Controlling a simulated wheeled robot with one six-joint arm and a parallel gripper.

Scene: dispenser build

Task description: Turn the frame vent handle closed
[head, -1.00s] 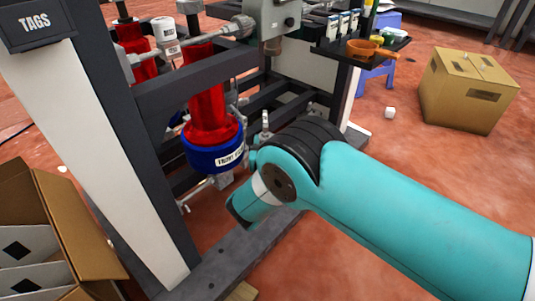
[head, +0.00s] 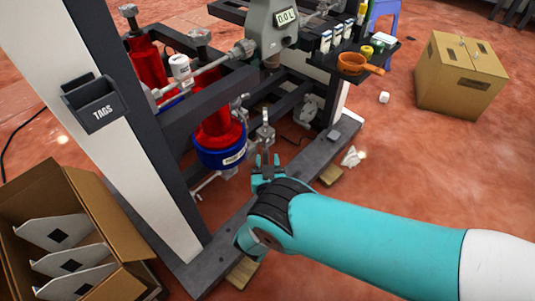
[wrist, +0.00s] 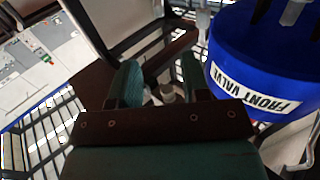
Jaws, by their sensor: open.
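A small grey upright handle (head: 265,134) stands on a fitting by the lower frame, right of the blue collar; I take it to be the frame vent handle. No label on it is readable. My gripper (head: 266,161) is just in front of and below it in the head view, with the fingers pointing up towards it. In the wrist view the gripper (wrist: 160,72) is open, and a small pale round post (wrist: 167,92) shows between the fingers. Whether the post is part of the handle, or touches a finger, I cannot tell.
The blue collar (wrist: 262,65) labelled FRONT VALVE is close on the right of the fingers, under a red cylinder (head: 217,126). The dark lower frame beam (head: 225,240) runs beneath the arm. A tool shelf (head: 372,58) and a cardboard box (head: 460,75) are further right.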

